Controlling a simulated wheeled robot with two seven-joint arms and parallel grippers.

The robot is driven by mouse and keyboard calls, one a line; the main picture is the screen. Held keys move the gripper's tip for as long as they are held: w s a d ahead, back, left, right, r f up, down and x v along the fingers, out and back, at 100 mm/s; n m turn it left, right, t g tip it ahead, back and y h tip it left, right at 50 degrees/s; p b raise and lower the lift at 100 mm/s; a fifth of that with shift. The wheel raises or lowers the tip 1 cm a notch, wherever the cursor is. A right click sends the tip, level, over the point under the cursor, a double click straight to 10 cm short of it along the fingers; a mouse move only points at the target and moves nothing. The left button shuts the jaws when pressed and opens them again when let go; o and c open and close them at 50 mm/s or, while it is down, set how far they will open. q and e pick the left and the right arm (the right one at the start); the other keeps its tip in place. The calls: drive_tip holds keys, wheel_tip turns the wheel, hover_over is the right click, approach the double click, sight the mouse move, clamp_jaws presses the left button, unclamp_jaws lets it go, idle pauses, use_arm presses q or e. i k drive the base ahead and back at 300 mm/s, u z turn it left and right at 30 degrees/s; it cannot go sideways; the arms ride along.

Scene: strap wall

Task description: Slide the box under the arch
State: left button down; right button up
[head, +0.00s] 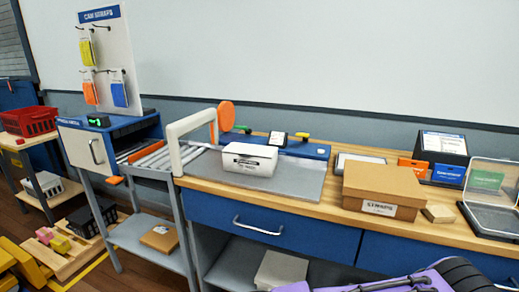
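A white box (250,159) with a dark printed label lies on a grey metal plate (292,185) on the wooden bench. A white arch (178,140) stands upright just left of it, at the left end of the plate. The box is beside the arch, on its right, not under it. Beyond the arch on the left is a short roller track (150,155). A purple and black part of my arm shows at the bottom right edge. I see no gripper fingers; neither gripper is in view.
An orange disc (226,116) and a blue device (300,149) stand behind the box. A brown cardboard box (384,184) sits to the right, near a wooden block (438,213) and a clear-lidded case (492,200). The plate's right part is bare.

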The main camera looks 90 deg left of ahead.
sight(253, 165)
drive_tip(key=u, duration=2.15)
